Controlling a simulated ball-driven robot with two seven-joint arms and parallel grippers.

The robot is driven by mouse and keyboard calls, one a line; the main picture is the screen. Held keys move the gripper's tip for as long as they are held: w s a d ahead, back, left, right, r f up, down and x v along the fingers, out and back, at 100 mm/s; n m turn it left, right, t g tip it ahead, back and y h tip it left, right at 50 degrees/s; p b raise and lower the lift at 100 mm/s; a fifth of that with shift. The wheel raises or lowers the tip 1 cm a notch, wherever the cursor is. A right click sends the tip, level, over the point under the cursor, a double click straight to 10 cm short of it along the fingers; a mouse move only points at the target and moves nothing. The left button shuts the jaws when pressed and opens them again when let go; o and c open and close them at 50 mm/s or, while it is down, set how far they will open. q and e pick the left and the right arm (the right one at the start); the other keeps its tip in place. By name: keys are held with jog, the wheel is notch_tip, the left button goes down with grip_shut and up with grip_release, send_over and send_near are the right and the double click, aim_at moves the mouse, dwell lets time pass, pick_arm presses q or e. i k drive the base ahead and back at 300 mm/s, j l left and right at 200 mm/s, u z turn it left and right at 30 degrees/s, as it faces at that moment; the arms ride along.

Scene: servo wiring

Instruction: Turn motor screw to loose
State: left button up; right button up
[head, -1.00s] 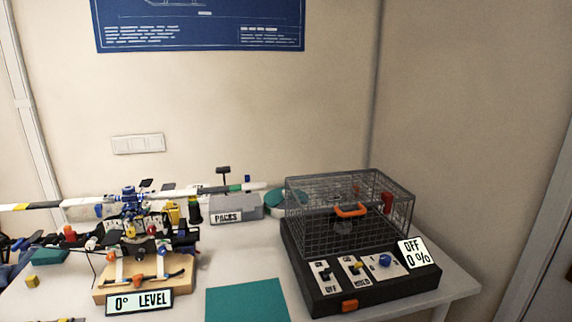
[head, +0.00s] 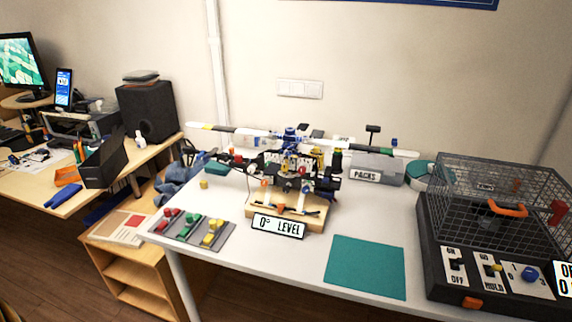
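A model helicopter (head: 290,140) with a long rotor stands on a wooden base (head: 306,213) on the white table in the head view. A sign reading "0° LEVEL" (head: 279,227) is at the front of the base. Servos and coloured parts crowd the area under the rotor, and a red knob (head: 302,172) shows there. I cannot make out a motor screw at this size. Neither of my grippers is in view.
A grey mat (head: 192,230) with red, green and yellow parts lies at the table's left front. A teal mat (head: 365,267) lies bare at the front. A wire cage (head: 497,195) on a black switch box stands right. A grey PACKS box (head: 377,170) is behind.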

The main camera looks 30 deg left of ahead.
aim_at(286, 188)
jog(key=u, duration=0.8)
